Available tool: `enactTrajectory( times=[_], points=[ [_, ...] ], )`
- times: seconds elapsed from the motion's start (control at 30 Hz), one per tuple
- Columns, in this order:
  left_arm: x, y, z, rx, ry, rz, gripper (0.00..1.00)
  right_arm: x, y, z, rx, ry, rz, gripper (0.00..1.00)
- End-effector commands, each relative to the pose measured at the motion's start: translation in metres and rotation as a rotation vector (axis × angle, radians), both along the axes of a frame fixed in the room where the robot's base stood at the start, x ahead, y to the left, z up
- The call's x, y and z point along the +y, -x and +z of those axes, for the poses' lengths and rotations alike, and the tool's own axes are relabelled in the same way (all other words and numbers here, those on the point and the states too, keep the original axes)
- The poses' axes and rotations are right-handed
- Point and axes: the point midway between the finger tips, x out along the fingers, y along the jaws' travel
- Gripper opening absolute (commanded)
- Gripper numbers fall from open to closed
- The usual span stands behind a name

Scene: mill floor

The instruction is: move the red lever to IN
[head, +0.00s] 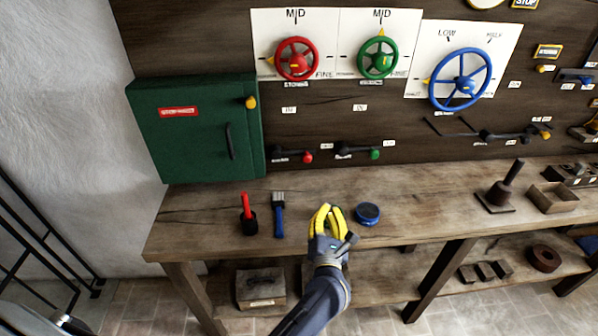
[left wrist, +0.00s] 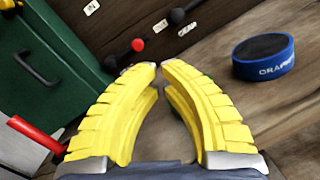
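The red lever (head: 307,158) is a dark bar with a red knob, low on the back board. It lies roughly level, its knob at the right end. The knob also shows in the left wrist view (left wrist: 137,45), beyond my fingertips. My right gripper is out of view.
A similar lever with a green knob (head: 375,154) is just right. A green cabinet (head: 195,130) stands left.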

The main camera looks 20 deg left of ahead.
Motion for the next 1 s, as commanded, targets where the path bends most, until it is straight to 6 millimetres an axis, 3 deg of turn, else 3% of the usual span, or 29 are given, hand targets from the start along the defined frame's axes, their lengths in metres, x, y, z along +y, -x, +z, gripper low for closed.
enactTrajectory(
  times=[0.1, 0.2, 0.4, 0.8, 1.0],
  points=[
    [0.032, 0.001, 0.000, 0.020, 0.022, 0.092, 0.00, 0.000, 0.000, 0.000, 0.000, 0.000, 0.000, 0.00],
    [0.050, 0.004, -0.001, 0.035, 0.033, 0.143, 0.00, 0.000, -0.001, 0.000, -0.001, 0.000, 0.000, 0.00],
    [0.052, 0.012, -0.018, 0.074, 0.021, 0.151, 0.00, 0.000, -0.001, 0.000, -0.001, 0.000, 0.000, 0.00],
    [0.052, 0.012, -0.019, 0.078, 0.020, 0.152, 0.00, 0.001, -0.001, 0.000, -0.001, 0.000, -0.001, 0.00],
    [0.058, 0.000, -0.018, 0.076, 0.020, 0.152, 0.00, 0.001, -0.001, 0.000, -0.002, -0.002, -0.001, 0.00]
  ],
)
